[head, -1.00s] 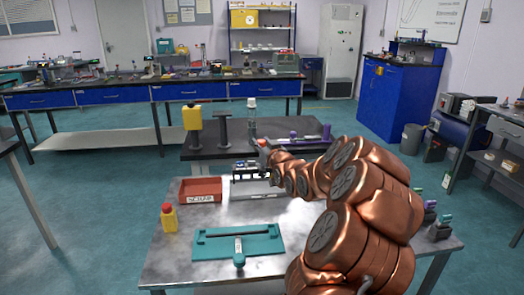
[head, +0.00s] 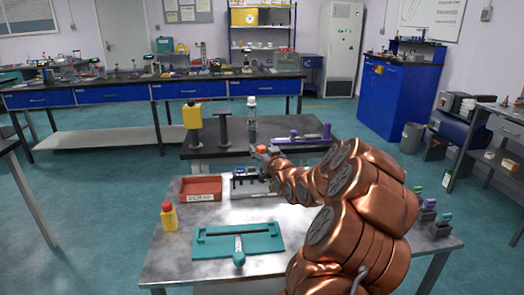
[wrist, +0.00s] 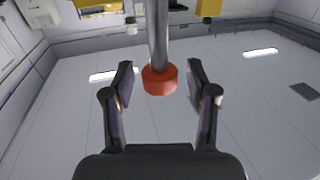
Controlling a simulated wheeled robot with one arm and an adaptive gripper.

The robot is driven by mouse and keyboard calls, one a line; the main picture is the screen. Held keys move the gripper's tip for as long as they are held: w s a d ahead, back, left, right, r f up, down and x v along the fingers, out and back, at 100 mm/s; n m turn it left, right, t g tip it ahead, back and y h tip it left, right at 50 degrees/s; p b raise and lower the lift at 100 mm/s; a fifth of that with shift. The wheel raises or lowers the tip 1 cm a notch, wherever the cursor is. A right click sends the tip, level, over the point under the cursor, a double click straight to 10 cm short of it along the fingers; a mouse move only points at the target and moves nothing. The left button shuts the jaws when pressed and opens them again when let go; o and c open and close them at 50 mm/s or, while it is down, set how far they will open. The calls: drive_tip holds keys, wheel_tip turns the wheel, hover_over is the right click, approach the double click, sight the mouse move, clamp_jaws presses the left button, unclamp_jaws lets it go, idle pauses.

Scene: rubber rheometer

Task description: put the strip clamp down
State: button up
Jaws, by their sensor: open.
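My gripper (wrist: 160,85) is open in the wrist view, its two dark fingers spread apart. A red knob (wrist: 160,80) on the end of a grey rod (wrist: 158,35) shows between the fingertips, with clear gaps on both sides. In the head view a small orange-red spot (head: 261,149) shows at the end of my copper arm, over the front edge of the dark table. My arm hides part of that area. I cannot tell for sure which thing is the strip clamp. Nothing is gripped between the fingers.
The grey worktable (head: 180,268) bears a red bin (head: 200,188), a yellow bottle (head: 169,217), a teal fixture (head: 265,245) and a dark rack (head: 245,182). Small coloured holders (head: 429,212) stand at its right. Behind it a dark table (head: 215,151) carries stands.

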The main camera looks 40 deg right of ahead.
drive_tip(key=shift+r, duration=0.25)
drive_tip(key=shift+s+a+f, duration=0.1)
drive_tip(key=shift+s, duration=0.2)
drive_tip(key=b+v, duration=0.1)
drive_tip(key=v, duration=1)
drive_tip(key=shift+s, duration=0.15)
